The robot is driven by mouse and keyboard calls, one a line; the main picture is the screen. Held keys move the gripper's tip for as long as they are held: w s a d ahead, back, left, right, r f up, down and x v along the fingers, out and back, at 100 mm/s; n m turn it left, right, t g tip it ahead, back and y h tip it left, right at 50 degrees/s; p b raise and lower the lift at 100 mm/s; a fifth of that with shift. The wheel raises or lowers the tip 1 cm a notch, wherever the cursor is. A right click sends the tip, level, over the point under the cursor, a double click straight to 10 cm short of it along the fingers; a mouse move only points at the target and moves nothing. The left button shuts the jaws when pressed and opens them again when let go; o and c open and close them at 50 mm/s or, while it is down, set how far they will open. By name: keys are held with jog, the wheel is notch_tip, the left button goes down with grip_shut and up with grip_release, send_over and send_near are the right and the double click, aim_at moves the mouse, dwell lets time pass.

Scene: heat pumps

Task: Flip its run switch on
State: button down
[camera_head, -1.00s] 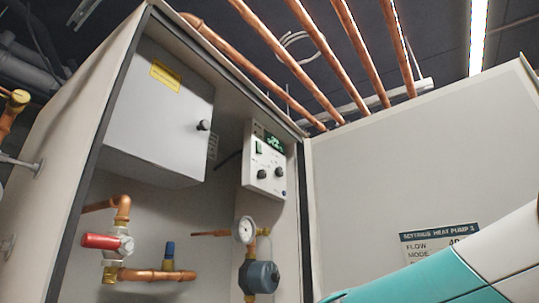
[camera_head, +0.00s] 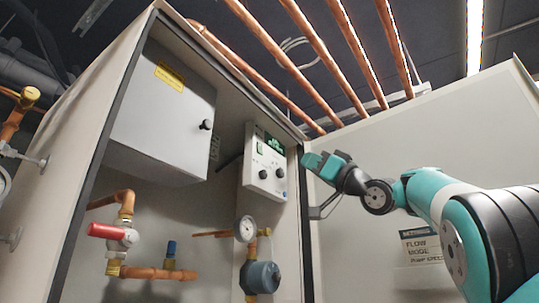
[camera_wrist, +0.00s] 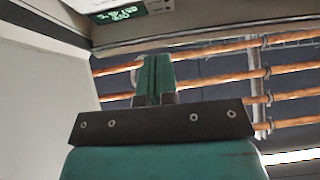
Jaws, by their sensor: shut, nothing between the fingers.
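The control panel (camera_head: 254,185) is a pale box on the cabinet's inner right side, with a lit green display (camera_head: 274,144), a small green rocker switch (camera_head: 259,148) and two black knobs below. The rocker looks like the run switch; its position is too small to tell. My gripper (camera_head: 306,160) is shut and empty, just right of the panel by the cabinet's front edge, apart from the switch. In the wrist view its closed teal fingers (camera_wrist: 155,72) point up, and the display (camera_wrist: 124,14) shows at the top; the switch is out of that view.
The open cabinet door (camera_head: 400,155) stands behind my arm, with a label sheet (camera_head: 420,243) partly covered. Left of the panel is a grey box (camera_head: 160,120). Below are a red-handled valve (camera_head: 108,231), a gauge (camera_head: 245,229) and a pump (camera_head: 262,277). Copper pipes (camera_head: 315,50) run overhead.

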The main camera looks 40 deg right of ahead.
aim_at(261, 150)
jog(key=shift+r, duration=0.1)
jog(key=p+x, duration=0.3)
jog(key=x, duration=0.1)
jog(key=f+p+x, duration=0.1)
jog(key=p+x, duration=0.1)
jog(key=x, duration=0.2)
jog(key=w+p+x, duration=0.1)
jog(key=p+x, duration=0.2)
jog(key=x, duration=0.1)
jog(key=shift+a+f+p, duration=0.15)
jog(key=shift+f+p, duration=0.05)
jog(key=shift+p, duration=0.15)
jog(key=shift+w+a+f, duration=0.25)
jog(key=shift+w, duration=0.4)
jog(key=shift+f, duration=0.1)
